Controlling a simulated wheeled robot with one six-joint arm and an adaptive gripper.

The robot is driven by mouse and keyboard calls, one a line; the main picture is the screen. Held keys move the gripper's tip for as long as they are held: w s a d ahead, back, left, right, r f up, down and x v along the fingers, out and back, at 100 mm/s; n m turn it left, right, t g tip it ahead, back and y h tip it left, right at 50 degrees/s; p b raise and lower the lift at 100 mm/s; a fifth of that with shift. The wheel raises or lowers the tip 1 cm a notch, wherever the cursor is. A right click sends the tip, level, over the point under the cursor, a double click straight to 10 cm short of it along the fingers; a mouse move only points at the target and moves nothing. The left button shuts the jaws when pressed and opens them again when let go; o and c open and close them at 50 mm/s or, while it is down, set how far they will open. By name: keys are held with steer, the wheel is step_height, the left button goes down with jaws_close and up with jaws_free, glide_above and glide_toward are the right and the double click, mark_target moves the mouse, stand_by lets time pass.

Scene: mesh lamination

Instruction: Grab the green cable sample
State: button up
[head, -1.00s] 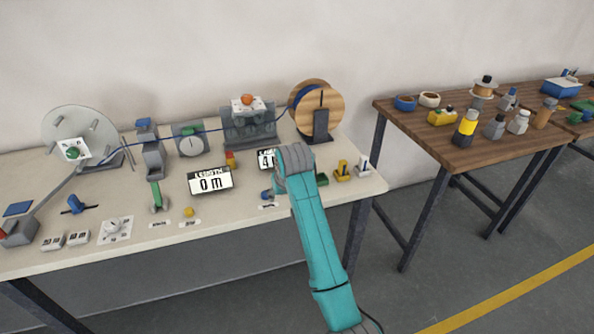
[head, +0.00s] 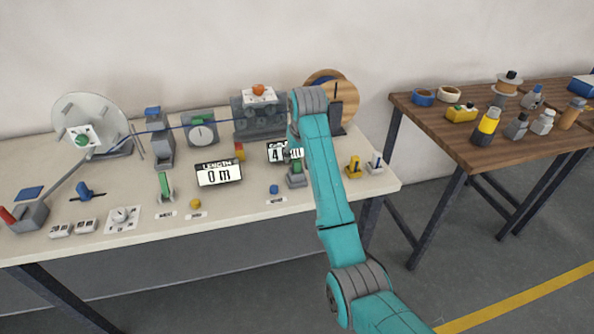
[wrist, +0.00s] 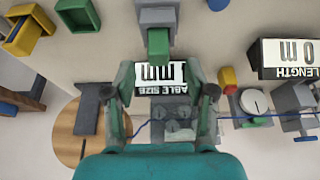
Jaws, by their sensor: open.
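A small green block on a grey base, which looks like the green cable sample (head: 297,168), stands on the white table just below my arm's end. In the wrist view the green block (wrist: 158,46) lies straight ahead of the fingers, centred between them, its grey base extending toward the top edge. My gripper (wrist: 158,76) is open and empty, one finger on each side, and the block appears apart from both fingertips. In the head view my gripper (head: 293,151) is mostly hidden by the arm.
The cable size display (head: 285,152) and grey measuring unit stand behind the sample. A small blue piece (head: 273,189) sits to its left and a yellow piece (head: 354,168) to its right. The length display (head: 218,173) is farther left. A wooden cable reel (head: 335,100) stands at the back right.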

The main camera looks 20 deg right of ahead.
mark_target(297, 161)
steer(key=shift+x, duration=2.55)
steer(key=shift+d, duration=0.1)
jaws_close()
